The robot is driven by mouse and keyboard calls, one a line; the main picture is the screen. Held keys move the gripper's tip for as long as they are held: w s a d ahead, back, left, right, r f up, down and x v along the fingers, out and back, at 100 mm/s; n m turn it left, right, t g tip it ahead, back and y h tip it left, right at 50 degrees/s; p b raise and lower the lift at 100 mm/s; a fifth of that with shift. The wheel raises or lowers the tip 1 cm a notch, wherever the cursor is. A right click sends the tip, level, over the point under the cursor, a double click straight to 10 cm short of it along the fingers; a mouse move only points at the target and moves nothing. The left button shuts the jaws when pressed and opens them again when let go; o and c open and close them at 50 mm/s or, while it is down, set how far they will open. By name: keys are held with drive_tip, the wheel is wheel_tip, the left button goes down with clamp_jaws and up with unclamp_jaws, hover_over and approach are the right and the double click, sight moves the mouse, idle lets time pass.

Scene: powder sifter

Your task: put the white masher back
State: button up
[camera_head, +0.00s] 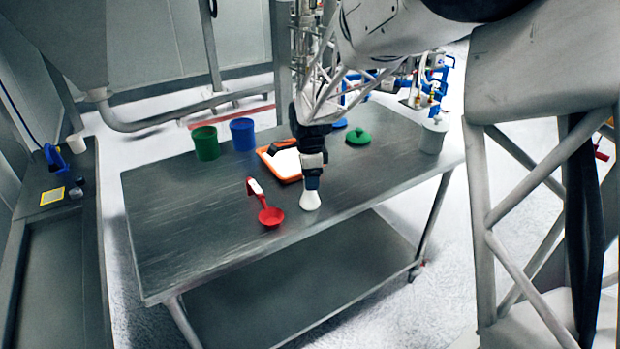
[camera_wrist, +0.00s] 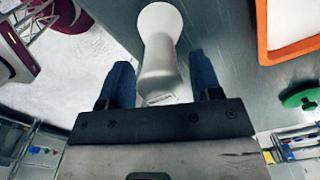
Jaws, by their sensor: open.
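The white masher (camera_head: 310,201) stands near the front edge of the metal table (camera_head: 215,225), beside the red scoop (camera_head: 270,216). My gripper (camera_head: 312,182) points down right over it in the head view, hiding its upper part. In the wrist view the masher (camera_wrist: 159,35) lies between the two blue fingers of my gripper (camera_wrist: 162,82). The fingers are open, with a visible gap on each side of the masher's handle.
An orange-rimmed tray (camera_head: 284,178) with white contents lies behind my gripper. A green cup (camera_head: 205,143) and a blue cup (camera_head: 243,134) stand at the back. A green lid (camera_head: 358,137) and a white lidded container (camera_head: 433,136) are to the right. The table's left part is clear.

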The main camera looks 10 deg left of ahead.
wheel_tip(320, 180, up, 12)
drive_tip(key=shift+f, duration=0.2)
idle(0.4)
idle(0.4)
idle(0.4)
drive_tip(key=s+d+r+n+t, duration=0.1)
drive_tip(key=s+d+r+n, duration=0.25)
drive_tip(key=s+d, duration=0.55)
drive_tip(key=s+d+r+n, duration=0.3)
drive_tip(key=s+d+r, duration=0.15)
drive_tip(key=d, duration=0.85)
drive_tip(key=s+d+f+n, duration=0.1)
drive_tip(key=s+d, duration=0.3)
drive_tip(key=s, duration=0.4)
drive_tip(key=s+d+f+n+t, duration=0.1)
drive_tip(key=s+d+f+n, duration=0.1)
drive_tip(key=s+d, duration=0.3)
drive_tip(key=s+d+f+n, duration=0.1)
drive_tip(key=s+d+n, duration=0.3)
drive_tip(key=s, duration=0.6)
drive_tip(key=shift+s+d+f+t, duration=0.3)
drive_tip(key=shift+d+f, duration=0.05)
drive_tip(key=shift+d, duration=0.35)
